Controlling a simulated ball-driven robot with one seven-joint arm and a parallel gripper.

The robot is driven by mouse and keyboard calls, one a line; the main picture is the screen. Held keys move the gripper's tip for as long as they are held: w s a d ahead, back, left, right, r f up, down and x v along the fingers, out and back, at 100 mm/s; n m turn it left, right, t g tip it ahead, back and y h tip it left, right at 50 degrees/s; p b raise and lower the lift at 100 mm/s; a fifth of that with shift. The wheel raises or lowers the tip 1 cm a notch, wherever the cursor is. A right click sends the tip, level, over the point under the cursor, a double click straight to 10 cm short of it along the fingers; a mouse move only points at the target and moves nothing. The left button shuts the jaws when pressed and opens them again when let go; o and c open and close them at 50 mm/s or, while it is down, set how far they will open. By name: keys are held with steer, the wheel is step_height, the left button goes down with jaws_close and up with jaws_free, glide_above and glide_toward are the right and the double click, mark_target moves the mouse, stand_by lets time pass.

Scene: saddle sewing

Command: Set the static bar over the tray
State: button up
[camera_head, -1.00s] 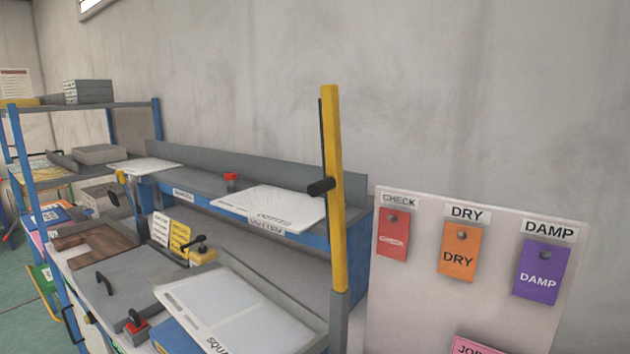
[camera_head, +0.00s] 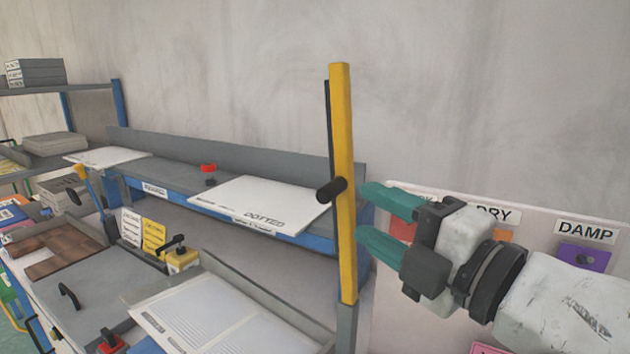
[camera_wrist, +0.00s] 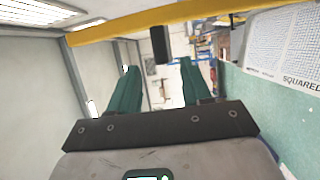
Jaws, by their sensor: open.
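The static bar appears to be the tall yellow bar (camera_head: 343,130), standing upright on a grey post, with a dark strip along its left side. A black cylindrical handle (camera_head: 330,189) sticks out from it. My gripper (camera_head: 364,213) is open just right of the bar, its teal fingers pointing at it around handle height. In the wrist view the yellow bar (camera_wrist: 150,22) crosses the top, and the black handle (camera_wrist: 160,45) lies just beyond the gap between the fingertips (camera_wrist: 158,68). The grey-walled tray (camera_head: 265,290) at the front holds a white ruled sheet.
A blue-edged shelf (camera_head: 172,180) behind the tray carries a white board marked DOTTED (camera_head: 262,205). A yellow clamp-like block (camera_head: 183,259) stands left of the tray. A panel (camera_head: 500,240) with coloured tags stands behind my gripper. The wall above is bare.

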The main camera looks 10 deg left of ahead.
mark_target(334, 205)
steer(key=p+x, duration=0.3)
steer(key=x, duration=0.7)
steer(key=shift+w+p, duration=0.2)
steer(key=shift+p, duration=0.15)
steer(key=shift+a, duration=0.15)
steer(key=shift+c, duration=0.2)
jaws_close()
